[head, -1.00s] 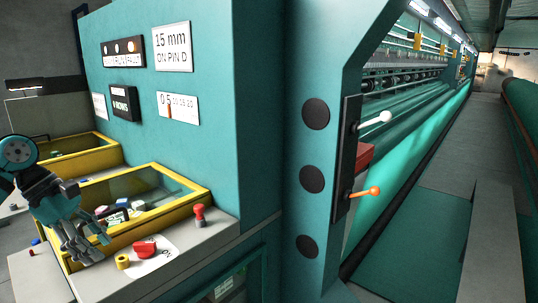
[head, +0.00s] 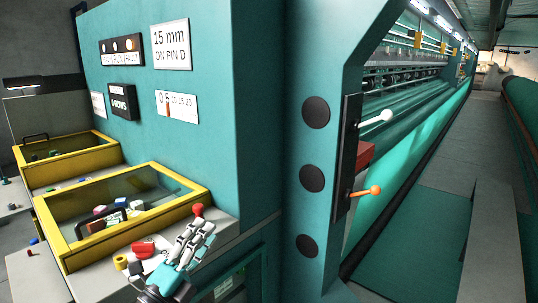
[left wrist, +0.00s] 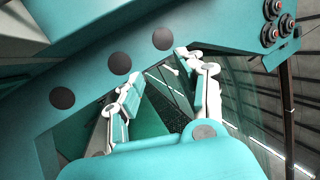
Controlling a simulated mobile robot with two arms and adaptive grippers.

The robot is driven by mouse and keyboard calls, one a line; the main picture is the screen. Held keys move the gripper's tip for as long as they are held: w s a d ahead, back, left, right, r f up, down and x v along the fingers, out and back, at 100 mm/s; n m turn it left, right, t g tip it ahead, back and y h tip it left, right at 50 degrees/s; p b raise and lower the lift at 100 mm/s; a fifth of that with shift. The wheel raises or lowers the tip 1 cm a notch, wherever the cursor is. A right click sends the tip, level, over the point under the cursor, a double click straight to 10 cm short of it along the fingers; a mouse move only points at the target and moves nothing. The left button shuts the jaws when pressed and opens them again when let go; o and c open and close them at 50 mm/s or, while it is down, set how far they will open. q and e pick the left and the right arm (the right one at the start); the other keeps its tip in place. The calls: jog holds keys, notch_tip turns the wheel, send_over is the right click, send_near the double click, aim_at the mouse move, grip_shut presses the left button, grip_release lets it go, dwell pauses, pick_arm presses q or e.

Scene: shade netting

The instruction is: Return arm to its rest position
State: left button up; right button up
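My left gripper (head: 198,230) is in front of the grey ledge at the lower middle of the head view, with its pale fingers pointing up and to the right. It covers part of the ledge and a white sheet. In the left wrist view its two fingers (left wrist: 163,85) stand apart with nothing seen between them, so it is open and empty. The red-topped knob (head: 198,210) is just behind the fingertips; I cannot tell whether they touch. My right gripper is not in view.
Two yellow-framed bins (head: 190,212) with small coloured parts stand left. The teal machine post carries a white-tipped lever (head: 376,118) and an orange lever (head: 366,191). The aisle at right is clear.

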pick_arm(q)
jog(key=s+a+f+n+g+y, duration=0.35)
jog(key=s+f+n+y, duration=0.2)
jog(key=f+n, duration=0.45)
jog(key=s+a+f+n+g+y, duration=0.35)
jog(key=a+f+n+y, duration=0.2)
jog(key=f+n, duration=0.4)
jog(key=s+d+f+n+g, duration=0.1)
jog(key=s+f+n+g, duration=0.1)
jog(key=s+f+g, duration=0.65)
jog(key=s+d+f+n+g, duration=0.15)
jog(key=s+f, duration=0.35)
jog(key=s, duration=0.8)
notch_tip(320, 180, down, 25)
jog(key=s, duration=0.2)
jog(key=s+a+f, duration=0.2)
jog(key=s+f, duration=0.6)
jog(key=s+a+f+g, duration=0.1)
jog(key=s+f, duration=0.7)
jog(key=shift+s+a+g, duration=0.25)
jog(key=shift+a+g, duration=0.05)
jog(key=shift+a, duration=0.1)
